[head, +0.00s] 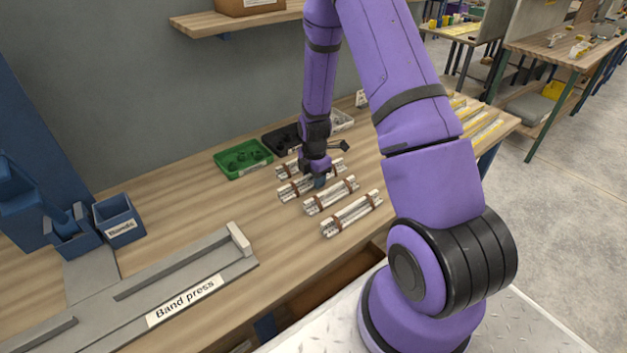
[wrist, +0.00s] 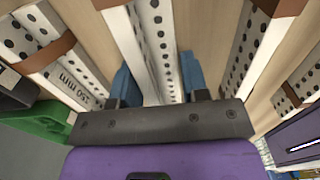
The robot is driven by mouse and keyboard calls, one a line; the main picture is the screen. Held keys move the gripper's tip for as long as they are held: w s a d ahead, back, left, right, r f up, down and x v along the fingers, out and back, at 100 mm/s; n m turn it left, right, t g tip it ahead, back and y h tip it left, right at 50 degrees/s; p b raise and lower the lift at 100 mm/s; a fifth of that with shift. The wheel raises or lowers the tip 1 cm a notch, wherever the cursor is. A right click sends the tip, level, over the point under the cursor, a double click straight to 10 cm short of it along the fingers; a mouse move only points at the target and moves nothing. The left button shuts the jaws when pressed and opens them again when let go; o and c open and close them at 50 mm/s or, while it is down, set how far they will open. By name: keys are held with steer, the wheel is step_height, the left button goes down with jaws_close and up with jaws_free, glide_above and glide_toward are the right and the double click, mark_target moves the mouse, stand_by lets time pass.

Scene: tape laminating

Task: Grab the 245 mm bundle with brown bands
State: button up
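Several pale, perforated bundles with brown bands lie side by side on the bench. In the head view the nearest and longest-looking bundle (head: 351,215) is in front, with another bundle (head: 331,196) behind it. My gripper (head: 318,182) is low over the third bundle (head: 292,189) and hides part of it. In the wrist view my gripper's blue fingers (wrist: 160,84) stand on either side of one bundle (wrist: 152,40). I cannot tell whether they press on it. No 245 mm label is readable.
A green bin (head: 243,158) and a black bin (head: 281,139) stand behind the bundles. A band press (head: 185,285) and a blue bands box (head: 118,221) are at the left. Bare bench top lies between the press and the bundles. A shelf (head: 235,22) hangs above.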

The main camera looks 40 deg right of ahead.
steer(key=c, duration=0.6)
steer(key=shift+r, duration=0.15)
